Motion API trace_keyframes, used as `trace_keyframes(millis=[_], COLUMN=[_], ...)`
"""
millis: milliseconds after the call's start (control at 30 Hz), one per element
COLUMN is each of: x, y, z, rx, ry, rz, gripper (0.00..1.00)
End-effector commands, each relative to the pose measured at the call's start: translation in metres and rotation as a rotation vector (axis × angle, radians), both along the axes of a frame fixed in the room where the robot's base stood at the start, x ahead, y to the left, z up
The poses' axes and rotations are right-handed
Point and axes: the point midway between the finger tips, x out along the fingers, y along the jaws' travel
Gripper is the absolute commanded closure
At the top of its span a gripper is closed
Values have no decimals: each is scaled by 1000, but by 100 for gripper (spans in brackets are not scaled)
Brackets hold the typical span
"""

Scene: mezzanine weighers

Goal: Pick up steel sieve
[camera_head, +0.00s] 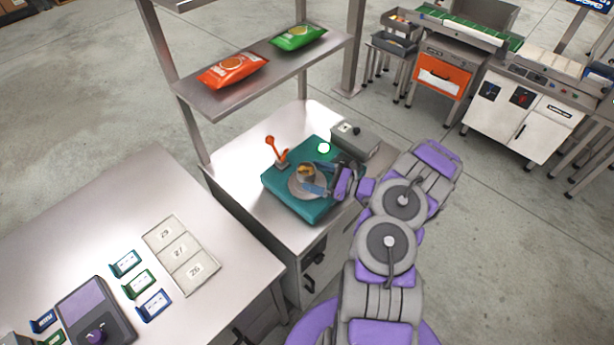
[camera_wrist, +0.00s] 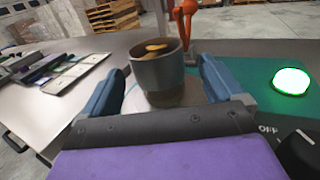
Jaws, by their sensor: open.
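The steel sieve (camera_head: 306,173) looks like a small grey round cup with yellow-brown pieces in it. It stands upright on a round grey plate (camera_head: 297,189) on a teal base (camera_head: 312,213). In the wrist view, the sieve (camera_wrist: 158,73) is between the blue fingers of my gripper (camera_wrist: 163,88). In the head view my gripper (camera_head: 317,179) reaches in from the right, low beside the sieve. The jaws are open, with a gap showing on the left side; contact on the right cannot be told.
An orange lever (camera_head: 275,150) stands just behind the sieve. A lit green button (camera_head: 323,148) and a grey control box (camera_head: 355,141) with a knob are close by. A shelf (camera_head: 262,83) with orange and green bags hangs above the back. Another table (camera_head: 75,235) stands left.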

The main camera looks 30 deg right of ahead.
Motion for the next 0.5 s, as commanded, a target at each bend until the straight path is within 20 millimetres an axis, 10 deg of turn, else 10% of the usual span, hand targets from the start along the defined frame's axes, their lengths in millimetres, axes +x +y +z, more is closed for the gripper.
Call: trace_keyframes(millis=[500], x=[39], y=[33], z=[2], rx=[0], ry=[1], rz=[2], gripper=[6])
